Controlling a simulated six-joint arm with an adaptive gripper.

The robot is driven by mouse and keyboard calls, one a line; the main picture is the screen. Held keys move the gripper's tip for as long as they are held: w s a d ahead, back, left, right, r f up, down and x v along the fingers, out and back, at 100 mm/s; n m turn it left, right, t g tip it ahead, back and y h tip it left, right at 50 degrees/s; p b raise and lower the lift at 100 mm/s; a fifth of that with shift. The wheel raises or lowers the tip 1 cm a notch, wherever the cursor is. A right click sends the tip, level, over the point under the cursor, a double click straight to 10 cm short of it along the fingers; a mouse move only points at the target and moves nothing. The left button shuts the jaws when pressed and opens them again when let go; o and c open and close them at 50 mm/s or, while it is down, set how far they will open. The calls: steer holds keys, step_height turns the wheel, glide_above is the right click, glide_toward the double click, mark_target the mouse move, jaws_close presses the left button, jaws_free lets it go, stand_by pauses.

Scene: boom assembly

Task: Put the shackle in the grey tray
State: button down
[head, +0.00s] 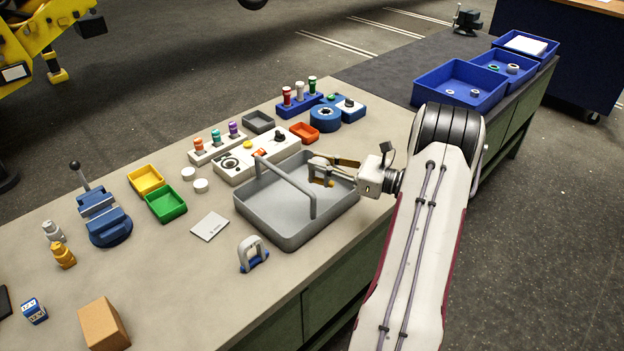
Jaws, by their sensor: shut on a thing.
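The grey tray (290,232) stands on the bench. It is shallow, with a grey carrying handle across it. My gripper (326,172) reaches in from the right over the tray's far right part. It is shut on a small grey bow-shaped piece with a yellow part, which looks like a shackle (318,164). The shackle is inside the tray's outline, beyond the handle; whether it touches the tray floor I cannot tell. The jaws partly hide it. A second grey bow with a blue part (253,251) stands on the bench in front of the tray.
Behind the tray are a switch panel (230,170), a small orange tray (304,132) and a blue tape roll (325,118). Green (166,204) and yellow (145,180) bins and a blue vise (107,225) stand left. A white card (210,226) lies beside the tray.

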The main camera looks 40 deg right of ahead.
mark_target(329, 181)
steer(key=shift+f, duration=2.6)
steer(key=shift+f, duration=0.1)
steer(key=shift+f, duration=1.8)
steer(key=shift+f, duration=0.1)
steer(key=c, duration=1.9)
jaws_free()
steer(key=shift+s, duration=0.1)
steer(key=v, duration=1.2)
